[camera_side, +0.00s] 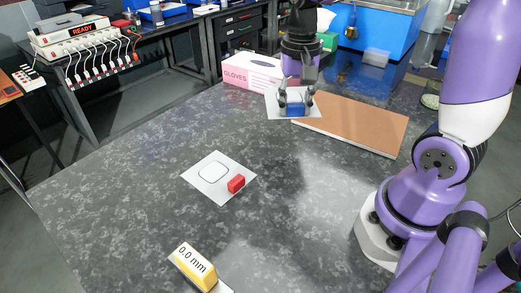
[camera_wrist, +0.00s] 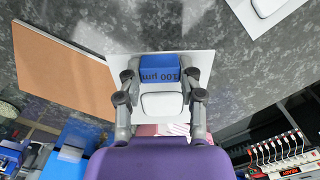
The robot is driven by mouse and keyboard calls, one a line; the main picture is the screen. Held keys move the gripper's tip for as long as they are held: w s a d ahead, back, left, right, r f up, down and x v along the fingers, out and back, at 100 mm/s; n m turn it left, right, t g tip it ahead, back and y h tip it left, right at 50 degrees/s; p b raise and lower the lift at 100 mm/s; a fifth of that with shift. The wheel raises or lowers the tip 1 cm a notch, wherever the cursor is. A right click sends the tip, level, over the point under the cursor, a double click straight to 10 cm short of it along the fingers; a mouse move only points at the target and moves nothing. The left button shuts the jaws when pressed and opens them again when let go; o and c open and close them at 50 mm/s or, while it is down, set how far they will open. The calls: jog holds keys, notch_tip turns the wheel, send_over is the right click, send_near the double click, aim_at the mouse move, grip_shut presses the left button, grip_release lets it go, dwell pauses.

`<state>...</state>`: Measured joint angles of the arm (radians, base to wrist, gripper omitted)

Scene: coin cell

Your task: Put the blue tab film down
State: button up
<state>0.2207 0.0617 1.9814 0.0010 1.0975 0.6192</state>
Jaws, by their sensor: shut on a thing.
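The blue tab film (camera_side: 296,109) is a small blue block between the fingers of my gripper (camera_side: 296,98) at the back of the table. My gripper is shut on it, pointing down over a white sheet (camera_side: 275,104). In the wrist view the blue block (camera_wrist: 165,68) shows printed lettering, partly cut off, between the two fingertips (camera_wrist: 160,88). A rounded white outline (camera_wrist: 162,106) on the white sheet (camera_wrist: 208,60) lies beside it. I cannot tell whether the block touches the sheet.
A second white sheet (camera_side: 213,190) with a rounded outline lies mid-table, with a red block (camera_side: 236,184) on its edge. A yellow block (camera_side: 194,267) marked 0.0 mm is at the front. A brown board (camera_side: 350,122) lies right of my gripper, and a pink gloves box (camera_side: 252,72) stands behind.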

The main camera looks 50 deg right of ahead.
jog(key=s+d+m, duration=0.2)
jog(key=d+m, duration=0.5)
jog(key=m, duration=0.1)
send_over(344, 126)
jog(key=f, duration=0.6)
jog(key=shift+a, duration=0.3)
jog(key=shift+s+d+f, duration=0.1)
jog(key=shift+d+f, duration=0.05)
jog(key=shift+d, duration=0.1)
jog(key=shift+f, duration=2)
jog(key=shift+f, duration=0.15)
jog(key=o, duration=0.9)
jog(key=shift+o, duration=0.2)
